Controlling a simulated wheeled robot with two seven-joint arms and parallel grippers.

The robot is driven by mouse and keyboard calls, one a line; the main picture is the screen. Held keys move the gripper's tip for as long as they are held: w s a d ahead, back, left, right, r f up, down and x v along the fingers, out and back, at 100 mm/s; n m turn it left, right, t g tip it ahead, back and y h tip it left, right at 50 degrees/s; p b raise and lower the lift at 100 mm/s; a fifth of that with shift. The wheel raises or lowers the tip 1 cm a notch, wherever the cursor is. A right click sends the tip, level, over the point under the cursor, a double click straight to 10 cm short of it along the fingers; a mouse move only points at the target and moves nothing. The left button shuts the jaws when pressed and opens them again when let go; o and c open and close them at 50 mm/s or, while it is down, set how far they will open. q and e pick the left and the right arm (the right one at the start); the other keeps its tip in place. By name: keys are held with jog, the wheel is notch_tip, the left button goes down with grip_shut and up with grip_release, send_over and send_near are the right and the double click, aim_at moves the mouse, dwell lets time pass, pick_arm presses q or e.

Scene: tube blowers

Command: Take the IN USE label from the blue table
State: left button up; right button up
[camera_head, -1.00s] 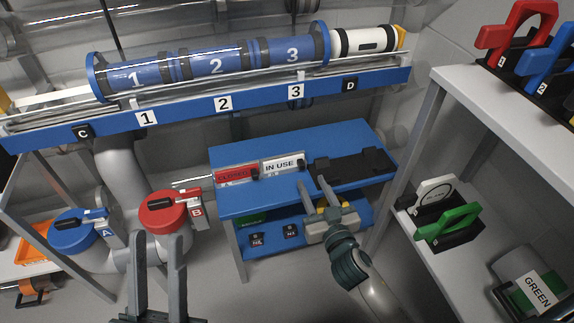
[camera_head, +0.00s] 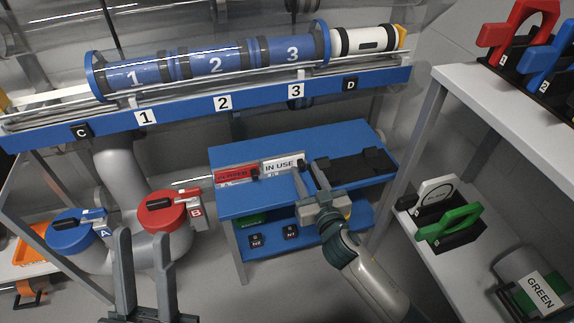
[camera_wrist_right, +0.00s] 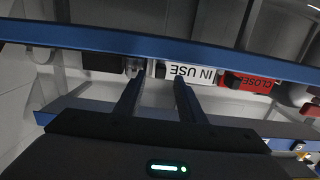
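The IN USE label (camera_head: 279,166), a white plate with black letters, stands on the blue table (camera_head: 270,200) towards its left side. A small black knob sits at its right end. My right gripper (camera_head: 309,168) is open, with its fingertips close to that knob. In the right wrist view the IN USE label (camera_wrist_right: 196,73) appears upside down beyond the open fingers (camera_wrist_right: 157,84), and the dark knob shows between the tips. I cannot tell whether they touch it. My left gripper (camera_head: 144,238) is open and empty at lower left, far from the table.
A red CLOSED label (camera_head: 235,174) stands directly left of the IN USE label. A black holder (camera_head: 350,168) lies to its right on the table. A blue rail (camera_head: 190,112) with the tube runs above and behind. A grey shelf (camera_head: 470,95) bounds the right side.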

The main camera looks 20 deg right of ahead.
jog(key=shift+w+f, duration=0.1)
jog(key=shift+w, duration=1.1)
grip_shut()
